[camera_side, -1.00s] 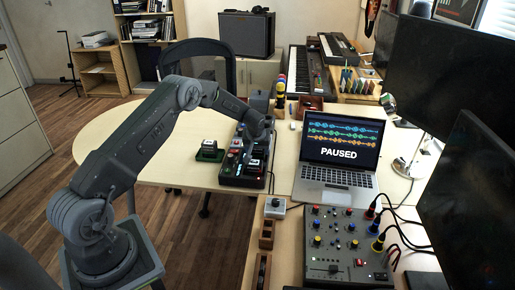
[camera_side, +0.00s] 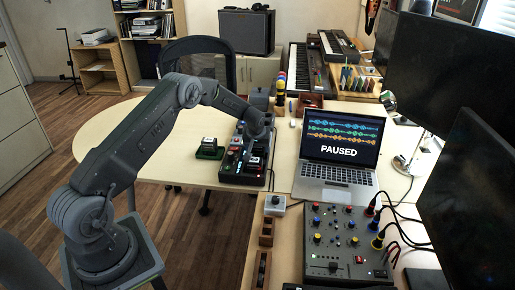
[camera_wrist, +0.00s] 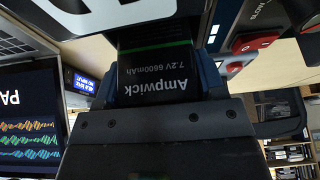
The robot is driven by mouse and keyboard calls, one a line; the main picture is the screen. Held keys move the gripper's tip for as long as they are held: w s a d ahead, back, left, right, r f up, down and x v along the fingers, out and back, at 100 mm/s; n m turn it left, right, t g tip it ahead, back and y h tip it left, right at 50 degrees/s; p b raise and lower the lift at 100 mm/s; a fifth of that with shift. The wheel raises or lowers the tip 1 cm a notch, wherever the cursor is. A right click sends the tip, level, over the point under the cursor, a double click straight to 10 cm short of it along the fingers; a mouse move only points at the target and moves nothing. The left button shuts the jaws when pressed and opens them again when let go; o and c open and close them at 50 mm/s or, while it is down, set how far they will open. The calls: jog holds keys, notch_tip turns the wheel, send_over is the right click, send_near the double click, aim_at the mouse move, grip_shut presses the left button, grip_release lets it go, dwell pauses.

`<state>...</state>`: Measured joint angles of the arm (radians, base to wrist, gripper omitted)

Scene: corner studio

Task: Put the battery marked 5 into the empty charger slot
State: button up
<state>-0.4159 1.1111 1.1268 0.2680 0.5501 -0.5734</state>
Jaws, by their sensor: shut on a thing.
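In the side view my gripper is low over the dark charger (camera_side: 228,178), which holds several items with red and white parts. The arm hides part of the charger, so the empty slot cannot be made out.
A green stand (camera_side: 209,154) with a black, white-topped block sits left of the charger. An open laptop (camera_side: 338,155) stands close on the right. A control box with knobs (camera_side: 345,245) and cables is nearer. Clear tabletop (camera_side: 130,150) lies to the left.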

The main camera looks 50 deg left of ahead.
jog(key=shift+r, duration=0.45)
jog(key=shift+f, duration=0.85)
dwell(0.6)
jog(key=o, duration=0.8)
jog(key=shift+v, duration=5.5)
